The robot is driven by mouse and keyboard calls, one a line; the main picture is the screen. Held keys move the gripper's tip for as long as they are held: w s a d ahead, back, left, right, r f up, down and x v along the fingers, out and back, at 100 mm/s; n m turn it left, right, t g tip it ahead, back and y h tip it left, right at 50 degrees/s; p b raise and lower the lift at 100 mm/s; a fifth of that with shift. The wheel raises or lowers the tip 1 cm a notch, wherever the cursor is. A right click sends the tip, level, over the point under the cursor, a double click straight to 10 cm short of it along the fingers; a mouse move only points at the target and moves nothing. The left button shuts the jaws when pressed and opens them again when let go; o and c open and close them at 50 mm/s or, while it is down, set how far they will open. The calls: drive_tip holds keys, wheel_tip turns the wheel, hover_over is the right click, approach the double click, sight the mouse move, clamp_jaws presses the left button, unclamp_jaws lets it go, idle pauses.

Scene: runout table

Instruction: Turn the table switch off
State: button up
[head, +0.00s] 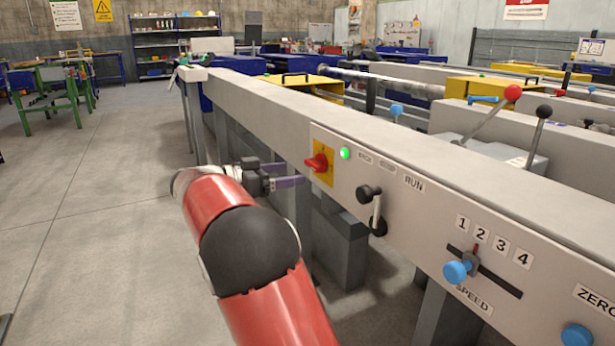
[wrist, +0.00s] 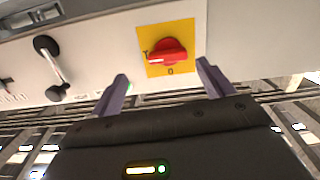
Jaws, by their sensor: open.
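The table switch (head: 317,163) is a red rotary knob on a yellow plate (head: 322,148), set on the front panel of the long table. A green lamp (head: 345,153) glows just right of the plate. In the wrist view the red knob (wrist: 168,51) lies roughly sideways, with an "0" mark at the plate's lower edge. My gripper (head: 288,182) is open and empty, just left of and slightly below the switch in the head view. In the wrist view its two fingers (wrist: 160,88) are spread either side of the knob, short of it and apart from it.
A black lever handle (head: 370,208) by the RUN label sits right of the switch. Farther right is a blue speed slider knob (head: 456,271) under numbers 1 to 4, then a blue ZERO knob (head: 577,335). The floor (head: 90,230) left of the table is clear.

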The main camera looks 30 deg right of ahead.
sight(310, 166)
drive_tip(key=shift+m+h, duration=0.4)
drive_tip(key=d, duration=0.3)
drive_tip(key=w+d, duration=0.1)
drive_tip(key=d, duration=0.3)
drive_tip(key=shift+w, duration=0.2)
drive_tip(key=c, duration=1)
